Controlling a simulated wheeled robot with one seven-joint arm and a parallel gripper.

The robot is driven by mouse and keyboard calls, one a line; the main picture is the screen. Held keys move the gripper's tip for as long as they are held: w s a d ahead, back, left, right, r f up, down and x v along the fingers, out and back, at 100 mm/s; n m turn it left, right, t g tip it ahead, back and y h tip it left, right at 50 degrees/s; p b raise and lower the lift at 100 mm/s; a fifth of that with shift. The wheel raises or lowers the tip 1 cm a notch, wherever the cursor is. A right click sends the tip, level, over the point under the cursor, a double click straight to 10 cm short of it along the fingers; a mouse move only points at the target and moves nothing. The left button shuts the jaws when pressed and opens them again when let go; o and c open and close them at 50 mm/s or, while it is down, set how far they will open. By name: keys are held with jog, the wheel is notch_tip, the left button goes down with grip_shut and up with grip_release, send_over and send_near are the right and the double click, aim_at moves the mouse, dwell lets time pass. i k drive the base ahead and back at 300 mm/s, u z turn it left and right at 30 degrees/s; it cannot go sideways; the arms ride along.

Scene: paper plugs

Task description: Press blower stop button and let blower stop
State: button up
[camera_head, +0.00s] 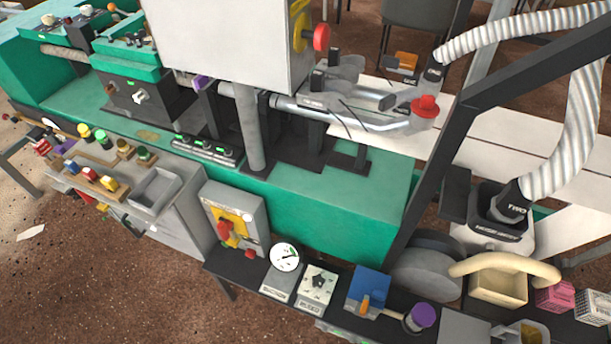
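I cannot tell for certain which control is the blower stop button. A red mushroom-shaped knob (425,106) sits at the right end of a silver tube. A larger red knob on a yellow plate (321,38) is on the side of a pale grey box (225,40). A red rotary handle (228,232) is on a grey panel with a yellow plate, and a small red piece (250,254) lies below it. A rounded grey housing (427,270), possibly the blower, stands at the lower right. Whether anything is running does not show.
A green machine bench (335,222) crosses the scene. A dark shelf (236,268) in front holds a dial gauge (285,257) and a blue box (367,290). A dark slanted post (430,140) and ribbed white hose (570,135) stand at right.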

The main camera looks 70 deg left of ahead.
aim_at(251, 253)
jog(key=z, duration=0.05)
jog(key=k, duration=0.15)
jog(key=u, duration=3.2)
